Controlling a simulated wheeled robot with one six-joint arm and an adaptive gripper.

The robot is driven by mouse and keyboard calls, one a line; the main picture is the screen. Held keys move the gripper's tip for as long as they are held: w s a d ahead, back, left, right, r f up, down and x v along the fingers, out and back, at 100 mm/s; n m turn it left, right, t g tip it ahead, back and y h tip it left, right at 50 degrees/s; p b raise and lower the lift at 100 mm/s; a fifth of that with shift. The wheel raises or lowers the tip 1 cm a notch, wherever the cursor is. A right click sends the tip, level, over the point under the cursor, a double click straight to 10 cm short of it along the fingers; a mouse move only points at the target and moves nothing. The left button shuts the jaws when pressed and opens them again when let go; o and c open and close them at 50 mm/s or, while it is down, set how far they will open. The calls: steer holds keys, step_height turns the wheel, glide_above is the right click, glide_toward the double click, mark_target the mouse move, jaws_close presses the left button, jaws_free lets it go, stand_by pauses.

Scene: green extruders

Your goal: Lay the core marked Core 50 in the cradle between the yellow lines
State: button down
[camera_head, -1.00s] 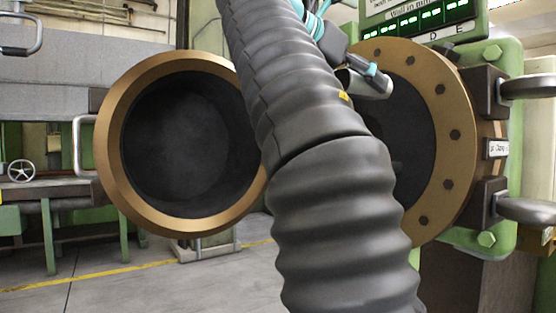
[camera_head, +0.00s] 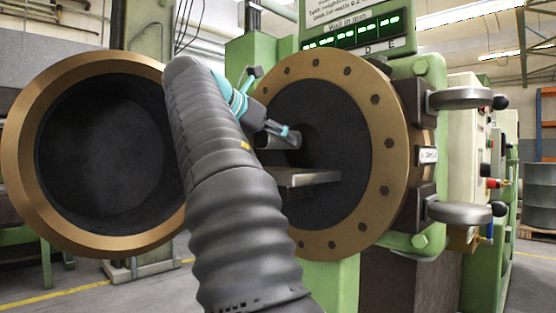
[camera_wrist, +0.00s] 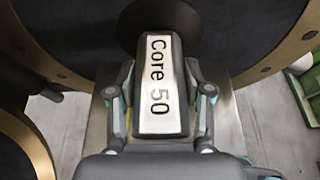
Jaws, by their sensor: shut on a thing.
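The core (camera_wrist: 158,85), a grey piece with a white label reading "Core 50", is between the fingers of my gripper (camera_wrist: 160,92) in the wrist view. My gripper is shut on it from both sides. In the head view, the core (camera_head: 272,140) is a small grey cylinder held in front of the dark bore, above a flat metal shelf (camera_head: 302,180) that juts out of it. The shelf also shows below the core in the wrist view (camera_wrist: 226,115). I see no yellow lines on it, and cannot tell whether it is the cradle.
A bronze bolted flange (camera_head: 378,170) rings the bore. An open round door with a bronze rim (camera_head: 20,150) stands at the left. Clamp handles (camera_head: 465,98) stick out at the right. A green-lit display (camera_head: 355,35) sits above. The floor shows a yellow line (camera_head: 40,300).

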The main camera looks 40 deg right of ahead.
steer(key=shift+f+b, duration=1.35)
steer(key=shift+f, duration=0.65)
steer(key=shift+c, duration=2.4)
jaws_free()
steer(key=shift+f, duration=0.1)
steer(key=shift+r, duration=0.2)
steer(key=w+p+v, duration=0.1)
steer(key=p+v, duration=0.2)
steer(key=v, duration=0.9)
steer(key=shift+s, duration=0.45)
